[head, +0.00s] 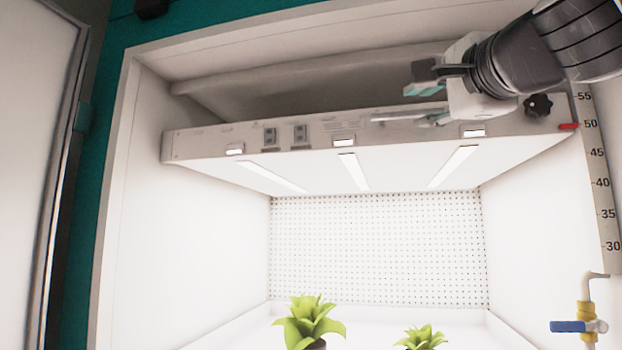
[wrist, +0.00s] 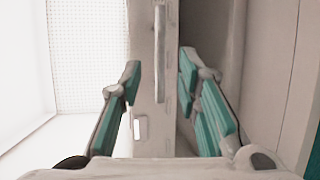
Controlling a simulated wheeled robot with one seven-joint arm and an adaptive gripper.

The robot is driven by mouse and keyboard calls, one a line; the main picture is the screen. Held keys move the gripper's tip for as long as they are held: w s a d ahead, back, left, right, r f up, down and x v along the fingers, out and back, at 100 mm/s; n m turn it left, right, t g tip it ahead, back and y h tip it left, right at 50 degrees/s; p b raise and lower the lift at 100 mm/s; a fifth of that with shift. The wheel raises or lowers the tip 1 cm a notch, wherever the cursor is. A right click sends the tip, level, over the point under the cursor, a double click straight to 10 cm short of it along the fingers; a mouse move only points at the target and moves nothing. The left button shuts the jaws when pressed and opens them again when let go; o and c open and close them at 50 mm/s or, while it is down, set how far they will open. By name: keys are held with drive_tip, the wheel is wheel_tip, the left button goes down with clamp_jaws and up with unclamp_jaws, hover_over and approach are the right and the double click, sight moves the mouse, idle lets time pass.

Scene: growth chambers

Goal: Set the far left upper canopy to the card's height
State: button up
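The upper canopy (head: 350,172) is a wide white light panel with a grey front rail (head: 205,143). A slim pale handle (head: 392,118) runs along the rail, and it also shows in the wrist view (wrist: 160,55). A red pointer (head: 568,126) at the canopy's right end sits at about 50 on the scale (head: 600,183). A black knob (head: 539,105) is beside it. My gripper (head: 418,105) is open at the rail; in the wrist view its teal-padded fingers (wrist: 160,75) are on either side of the handle, apart from it. I cannot tell whether they touch the rail. No card is in view.
Two green plants (head: 310,325) (head: 422,338) stand below the canopy. A blue-handled valve (head: 575,327) is at the lower right. An open door (head: 35,130) stands at the left. Space between canopy and plants is clear.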

drive_tip(key=shift+v, duration=2.2)
drive_tip(key=a+f+n+g+y, duration=0.15)
drive_tip(key=f+n+g, duration=0.25)
drive_tip(key=f, duration=0.8)
drive_tip(key=a+f+n+g+h, duration=0.1)
drive_tip(key=a+f+n+g, duration=0.2)
drive_tip(key=f, duration=1)
drive_tip(key=s+d+f+n+g+h, duration=0.1)
drive_tip(key=s+f+n+g, duration=0.3)
drive_tip(key=f, duration=0.8)
drive_tip(key=s+d+f+n+g+h, duration=0.1)
drive_tip(key=s+d+f+n+g, duration=0.2)
drive_tip(key=s+f, duration=0.6)
wheel_tip(320, 180, down, 4)
drive_tip(key=shift+s+r+n+g, duration=0.1)
drive_tip(key=shift+s+n+g, duration=0.2)
drive_tip(key=shift+n+g, duration=0.6)
